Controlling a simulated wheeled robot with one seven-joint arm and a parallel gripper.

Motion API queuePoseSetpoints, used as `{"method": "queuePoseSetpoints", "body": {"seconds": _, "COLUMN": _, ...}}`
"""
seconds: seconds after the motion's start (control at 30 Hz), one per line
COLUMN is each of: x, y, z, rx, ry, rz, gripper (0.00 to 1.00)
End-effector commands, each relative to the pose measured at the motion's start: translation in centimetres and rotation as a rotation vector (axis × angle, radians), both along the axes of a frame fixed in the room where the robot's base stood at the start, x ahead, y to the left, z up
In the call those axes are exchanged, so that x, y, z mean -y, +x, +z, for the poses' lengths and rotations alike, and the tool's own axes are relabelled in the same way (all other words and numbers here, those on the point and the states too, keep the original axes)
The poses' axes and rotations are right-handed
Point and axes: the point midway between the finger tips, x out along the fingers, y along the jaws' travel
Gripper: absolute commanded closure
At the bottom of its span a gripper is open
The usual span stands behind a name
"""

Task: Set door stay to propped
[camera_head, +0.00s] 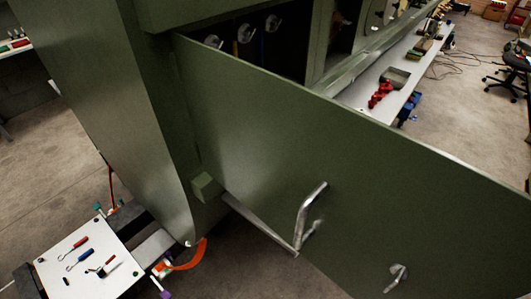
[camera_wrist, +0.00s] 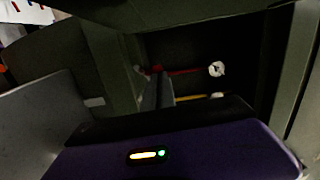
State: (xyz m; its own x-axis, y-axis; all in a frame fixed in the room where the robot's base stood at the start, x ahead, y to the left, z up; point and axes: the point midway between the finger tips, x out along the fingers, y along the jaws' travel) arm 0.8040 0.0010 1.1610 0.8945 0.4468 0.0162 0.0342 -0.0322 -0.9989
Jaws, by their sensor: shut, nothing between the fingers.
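The green door (camera_head: 290,150) stands swung out from the green fuselage body (camera_head: 110,90) in the head view. A thin metal bar (camera_head: 262,225), seemingly the door stay, runs from a small green block (camera_head: 207,187) along the door's lower edge. A bent silver handle (camera_head: 308,212) rises at the bar's far end; whether they join is unclear. My gripper (camera_wrist: 158,85) shows in the wrist view as narrow grey fingers, shut and empty, beyond its purple housing. It points into a dark opening. The head view does not show my gripper. No contact with the stay is visible.
A second small metal handle (camera_head: 397,278) sits low on the door. Several round knobs (camera_head: 273,22) hang inside the dark opening. A white tray with tools (camera_head: 85,262) lies at lower left. A long workbench (camera_head: 405,75) stands behind the door.

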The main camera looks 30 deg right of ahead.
Motion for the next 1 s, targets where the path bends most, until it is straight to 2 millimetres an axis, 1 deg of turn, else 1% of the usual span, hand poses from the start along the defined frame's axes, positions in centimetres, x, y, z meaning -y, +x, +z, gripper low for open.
{"method": "queuePoseSetpoints", "body": {"seconds": 0.03, "x": -1.4, "y": -0.1, "z": 0.0, "rx": -0.002, "ry": 0.004, "rz": 0.034, "gripper": 1.0}}
{"method": "queuePoseSetpoints", "body": {"seconds": 0.17, "x": -1.0, "y": -0.7, "z": -0.1, "rx": -0.001, "ry": 0.004, "rz": 0.03, "gripper": 1.0}}
{"method": "queuePoseSetpoints", "body": {"seconds": 0.5, "x": 2.4, "y": -5.3, "z": -0.3, "rx": 0.0, "ry": 0.002, "rz": 0.007, "gripper": 1.0}}
{"method": "queuePoseSetpoints", "body": {"seconds": 0.6, "x": 3.1, "y": -6.3, "z": -0.2, "rx": 0.001, "ry": 0.003, "rz": 0.002, "gripper": 1.0}}
{"method": "queuePoseSetpoints", "body": {"seconds": 0.77, "x": 3.6, "y": -7.1, "z": -0.1, "rx": 0.0, "ry": 0.001, "rz": 0.002, "gripper": 1.0}}
{"method": "queuePoseSetpoints", "body": {"seconds": 1.0, "x": 3.7, "y": -7.1, "z": -0.1, "rx": 0.001, "ry": 0.002, "rz": 0.0, "gripper": 1.0}}
